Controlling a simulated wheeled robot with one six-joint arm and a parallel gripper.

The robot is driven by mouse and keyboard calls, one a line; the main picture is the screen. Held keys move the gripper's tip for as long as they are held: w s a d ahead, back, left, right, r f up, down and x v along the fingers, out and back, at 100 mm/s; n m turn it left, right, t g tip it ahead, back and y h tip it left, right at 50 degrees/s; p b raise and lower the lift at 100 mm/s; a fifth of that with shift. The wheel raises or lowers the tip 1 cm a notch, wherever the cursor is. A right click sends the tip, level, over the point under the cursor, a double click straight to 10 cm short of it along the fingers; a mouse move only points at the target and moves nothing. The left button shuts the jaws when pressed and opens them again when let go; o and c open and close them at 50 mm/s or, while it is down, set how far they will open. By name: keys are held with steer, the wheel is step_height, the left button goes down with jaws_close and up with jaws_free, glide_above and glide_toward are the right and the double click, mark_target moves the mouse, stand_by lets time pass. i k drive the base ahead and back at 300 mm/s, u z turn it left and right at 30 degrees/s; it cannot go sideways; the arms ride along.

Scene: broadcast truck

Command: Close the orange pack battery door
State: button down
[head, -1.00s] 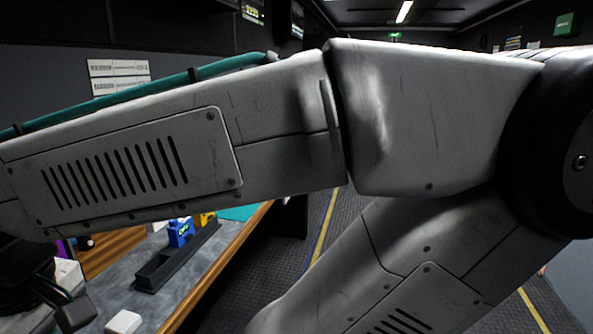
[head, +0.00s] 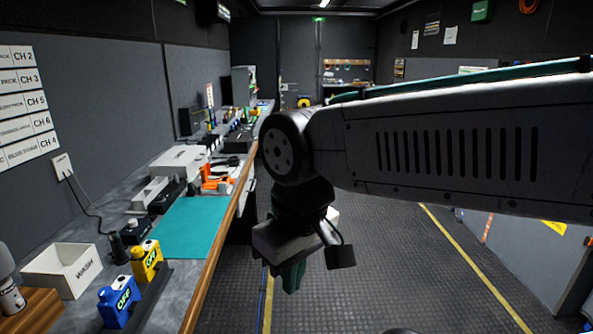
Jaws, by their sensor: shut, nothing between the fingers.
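An orange object (head: 214,180), which looks like the orange pack, lies on the bench beyond the teal mat. It is small in the head view, and I cannot make out its battery door or how far that stands open. My gripper (head: 292,277) hangs over the aisle floor, to the right of the bench edge and nearer to me than the orange object. Its teal fingers point down, are shut and hold nothing. The gripper is well apart from the orange object.
A wooden edge (head: 221,245) fronts the bench. The aisle floor (head: 385,260) is clear.

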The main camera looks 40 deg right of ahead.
mark_target(204, 173)
steer(key=z, duration=0.5)
steer(key=i, duration=0.5)
steer(key=z, duration=1.2)
steer(key=i, duration=1.65)
steer(key=u, duration=2.1)
